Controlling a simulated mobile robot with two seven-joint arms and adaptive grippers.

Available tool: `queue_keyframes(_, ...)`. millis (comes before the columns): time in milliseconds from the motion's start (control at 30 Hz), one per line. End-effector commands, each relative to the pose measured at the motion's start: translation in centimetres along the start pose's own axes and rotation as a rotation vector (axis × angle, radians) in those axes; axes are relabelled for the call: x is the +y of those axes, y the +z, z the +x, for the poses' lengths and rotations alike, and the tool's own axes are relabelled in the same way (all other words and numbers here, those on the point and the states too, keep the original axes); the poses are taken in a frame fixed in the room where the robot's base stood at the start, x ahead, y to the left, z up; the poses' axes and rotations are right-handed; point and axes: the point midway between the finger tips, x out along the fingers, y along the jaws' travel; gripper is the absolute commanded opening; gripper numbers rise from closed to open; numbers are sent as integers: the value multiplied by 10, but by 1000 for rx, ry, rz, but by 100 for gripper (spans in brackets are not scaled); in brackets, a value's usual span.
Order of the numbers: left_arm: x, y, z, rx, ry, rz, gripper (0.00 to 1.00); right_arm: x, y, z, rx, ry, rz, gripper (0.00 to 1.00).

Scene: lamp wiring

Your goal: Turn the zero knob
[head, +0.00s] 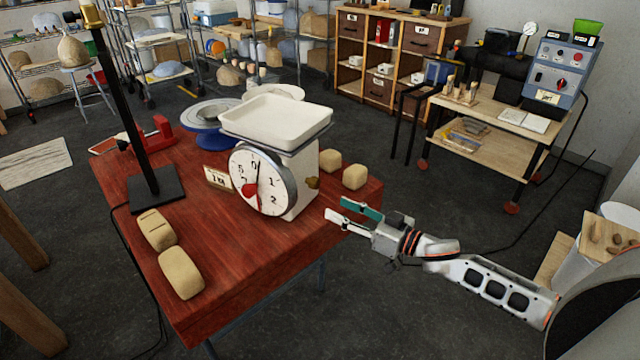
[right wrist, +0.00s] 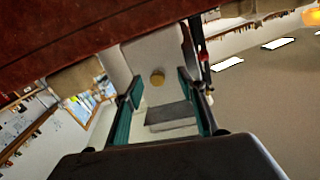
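The white kitchen scale (head: 304,172) stands on the red wooden table, with an empty cream pan (head: 275,118) on top and a round dial (head: 262,182) facing the front left. The small brass zero knob (head: 313,183) is on the scale's right side. My right gripper (head: 336,209) is open and empty, just off the table's right edge, its fingers pointing toward the knob and apart from it. In the right wrist view the knob (right wrist: 157,77) shows between the two spread teal fingertips (right wrist: 158,84), farther off. My left gripper is not in view.
Two clay blocks (head: 355,177) (head: 330,161) sit behind the scale near the table's right edge. More clay blocks (head: 181,273) lie at the front left. A black lamp stand (head: 155,192), a small sign (head: 217,178) and a red tape dispenser (head: 160,130) are left of the scale.

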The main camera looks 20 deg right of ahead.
Motion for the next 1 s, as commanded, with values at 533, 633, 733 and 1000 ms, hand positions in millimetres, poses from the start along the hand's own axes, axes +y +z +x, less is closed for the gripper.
queue_keyframes(533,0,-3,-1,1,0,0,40,16,-37,46,14,-47,29,40)
queue_keyframes(633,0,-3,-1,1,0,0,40,15,-38,60,14,-47,27,40)
queue_keyframes(733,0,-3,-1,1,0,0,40,15,-37,72,13,-46,28,40)
queue_keyframes(1000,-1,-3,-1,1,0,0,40,14,-36,83,11,-46,28,40)
